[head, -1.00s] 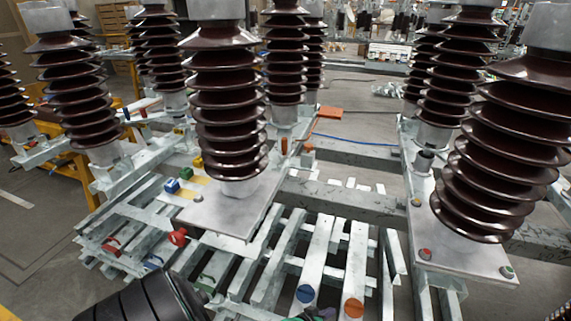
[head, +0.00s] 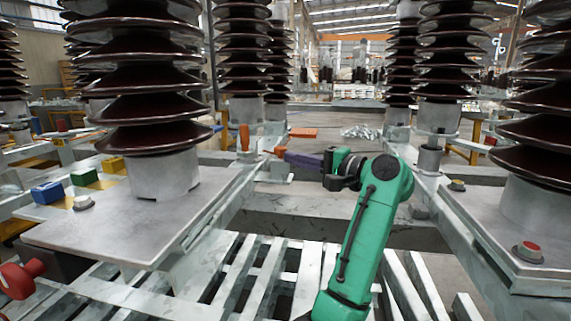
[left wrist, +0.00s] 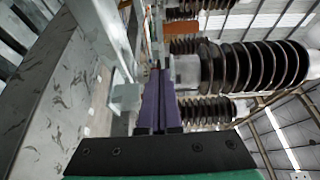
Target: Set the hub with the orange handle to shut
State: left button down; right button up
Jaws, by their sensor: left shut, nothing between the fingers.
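An upright orange handle (head: 244,138) stands beyond the left metal plate in the head view. A smaller orange piece (head: 280,151) shows right at my left gripper's tip, above a small grey block. I cannot tell which of these belongs to the hub, or the hub's setting. My left gripper (head: 286,155) has purple fingers and is shut and empty. Its tip appears at or very near the smaller orange piece; contact is unclear. In the left wrist view the closed fingers (left wrist: 157,95) point ahead toward grey metalwork. My right gripper is out of view.
Large brown ribbed insulators (head: 140,90) stand on both sides of my green left arm. Blue (head: 47,193), green and yellow blocks sit on the left plate (head: 110,232). A red handle (head: 22,278) is at lower left.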

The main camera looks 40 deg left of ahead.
aim_at(242, 150)
pick_arm(q)
jog(key=a, duration=0.8)
jog(key=shift+s+a+b, duration=0.15)
jog(key=shift+a+b, duration=0.2)
jog(key=shift+b, duration=0.05)
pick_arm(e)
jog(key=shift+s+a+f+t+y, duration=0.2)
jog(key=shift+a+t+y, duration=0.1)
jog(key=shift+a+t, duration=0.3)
pick_arm(q)
jog(key=shift+f, duration=0.15)
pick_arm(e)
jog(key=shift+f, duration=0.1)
pick_arm(q)
jog(key=s+a+b, duration=0.1)
jog(key=s+b, duration=0.1)
jog(key=s+a+b, duration=0.2)
jog(key=shift+f, duration=0.2)
jog(key=shift+s+a+r, duration=0.15)
jog(key=shift+s+a, duration=0.1)
jog(key=shift+s, duration=0.05)
jog(key=shift+r, duration=0.1)
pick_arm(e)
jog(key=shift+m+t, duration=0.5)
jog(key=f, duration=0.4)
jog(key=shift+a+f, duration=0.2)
